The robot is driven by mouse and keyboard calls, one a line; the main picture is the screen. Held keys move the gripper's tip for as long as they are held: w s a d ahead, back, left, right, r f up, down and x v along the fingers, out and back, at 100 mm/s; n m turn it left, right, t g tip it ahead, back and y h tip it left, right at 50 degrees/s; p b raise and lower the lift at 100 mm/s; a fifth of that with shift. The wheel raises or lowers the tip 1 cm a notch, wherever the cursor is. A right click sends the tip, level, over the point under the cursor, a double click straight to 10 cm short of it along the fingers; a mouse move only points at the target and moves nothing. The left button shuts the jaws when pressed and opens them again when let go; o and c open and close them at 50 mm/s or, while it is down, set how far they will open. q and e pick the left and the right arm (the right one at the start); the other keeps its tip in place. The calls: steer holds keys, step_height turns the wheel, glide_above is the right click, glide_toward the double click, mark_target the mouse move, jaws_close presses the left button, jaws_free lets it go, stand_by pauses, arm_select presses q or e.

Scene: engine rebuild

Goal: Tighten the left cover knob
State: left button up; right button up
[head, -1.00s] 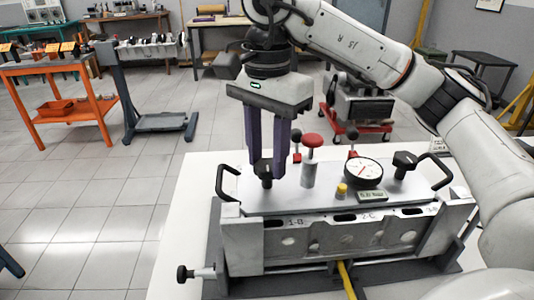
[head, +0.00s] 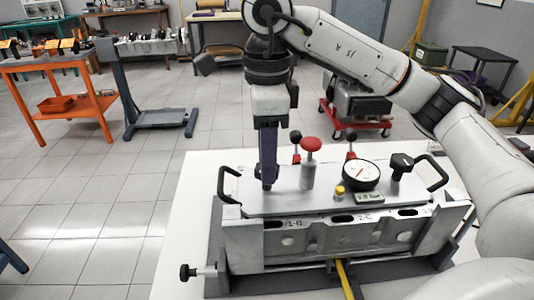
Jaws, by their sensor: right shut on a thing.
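The left cover knob (head: 267,187) is black and stands at the left end of the flat grey cover (head: 320,205) on the engine block (head: 340,240). My right gripper (head: 268,178) points straight down over it and is shut on it. The gripper is seen edge-on, so one dark purple finger hides most of the knob. The right cover knob (head: 401,165), black with a wide head, stands free at the cover's right end. My left gripper is not in view.
A red-topped post (head: 310,145), a dial gauge (head: 361,175) and a small yellow-capped part (head: 340,192) stand on the cover, right of my gripper. Black handles (head: 228,183) rise at both ends. The white table (head: 190,210) is bare at left.

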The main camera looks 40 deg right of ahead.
steer(key=m+p, duration=0.1)
steer(key=m, duration=0.9)
steer(key=m+p, duration=0.1)
steer(key=m, duration=0.2)
steer(key=shift+m, duration=0.4)
steer(key=m, duration=0.6)
steer(key=shift+p, duration=0.4)
steer(key=m, duration=0.3)
steer(key=shift+m, duration=0.4)
steer(key=shift+m+p, duration=0.5)
steer(key=shift+m, duration=1.1)
steer(key=o, duration=1.1)
